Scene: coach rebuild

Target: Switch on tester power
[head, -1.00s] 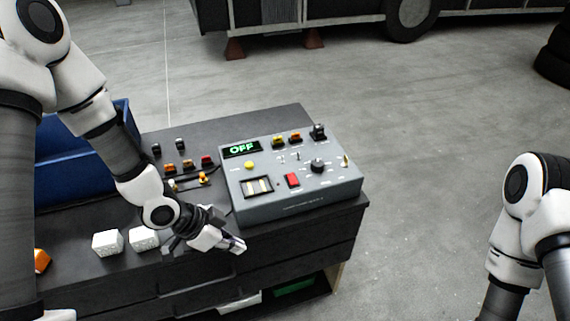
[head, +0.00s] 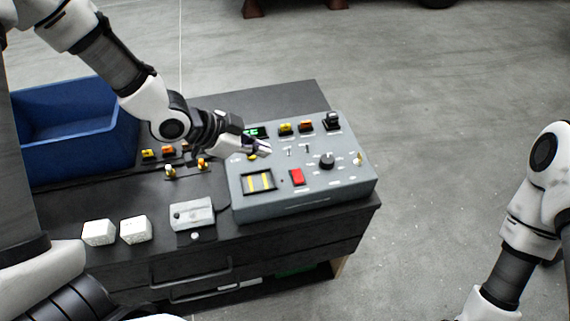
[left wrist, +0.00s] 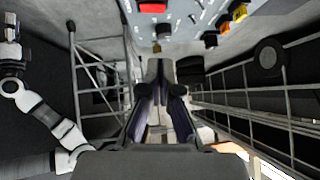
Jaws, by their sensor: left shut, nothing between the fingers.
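The grey tester (head: 330,187) sits on the right end of the dark bench. In the left wrist view the tester (left wrist: 185,30) and red switch (left wrist: 153,7) lie at the top, beyond the fingers. My right gripper is out of view.
A blue bin (head: 75,135) stands at the bench's back left. Two white blocks (head: 98,232) and a pale grey box (head: 192,213) lie along the front. Small coloured connectors (head: 169,152) sit left of the tester.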

